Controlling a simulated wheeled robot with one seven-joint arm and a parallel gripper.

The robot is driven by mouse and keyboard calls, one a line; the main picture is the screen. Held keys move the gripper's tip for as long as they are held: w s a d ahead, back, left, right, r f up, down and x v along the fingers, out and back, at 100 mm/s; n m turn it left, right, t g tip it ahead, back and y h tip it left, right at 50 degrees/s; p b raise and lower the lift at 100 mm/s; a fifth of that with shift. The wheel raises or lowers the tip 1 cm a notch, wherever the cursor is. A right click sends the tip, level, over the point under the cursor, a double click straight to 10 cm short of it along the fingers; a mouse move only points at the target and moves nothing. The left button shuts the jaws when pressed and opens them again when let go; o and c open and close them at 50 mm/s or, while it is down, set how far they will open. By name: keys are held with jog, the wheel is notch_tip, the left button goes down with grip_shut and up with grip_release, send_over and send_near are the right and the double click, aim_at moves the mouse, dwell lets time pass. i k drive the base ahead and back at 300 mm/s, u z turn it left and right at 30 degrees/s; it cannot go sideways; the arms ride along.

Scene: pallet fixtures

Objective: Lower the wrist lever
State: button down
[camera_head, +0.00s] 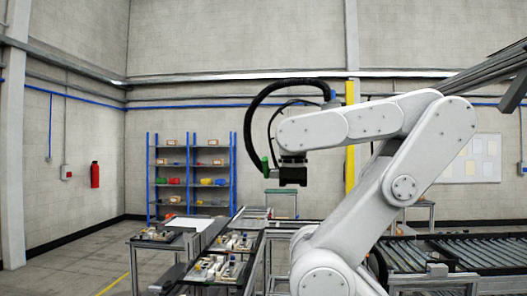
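My white arm reaches in from the lower right, and its dark end, my gripper (292,178), points down in mid-air near the middle of the view. It is above and behind the fixture tables as seen here, apart from everything. Its fingers are too small and dark to tell open from shut. A small green part (265,166) sits at the left side of my wrist, by a black hose. I cannot tell whether it is a lever. Fixture pallets (217,268) with small blocks and pegs lie on the dark table in front; no wrist lever can be made out on them.
A second table (158,237) with small fixtures stands at left. A roller conveyor (460,254) runs at right. A blue shelf (190,180) with coloured bins stands at the back. A red extinguisher (95,174) hangs on the wall. The floor at left is free.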

aim_at(266, 172)
jog(key=i, duration=1.2)
jog(key=u, duration=1.85)
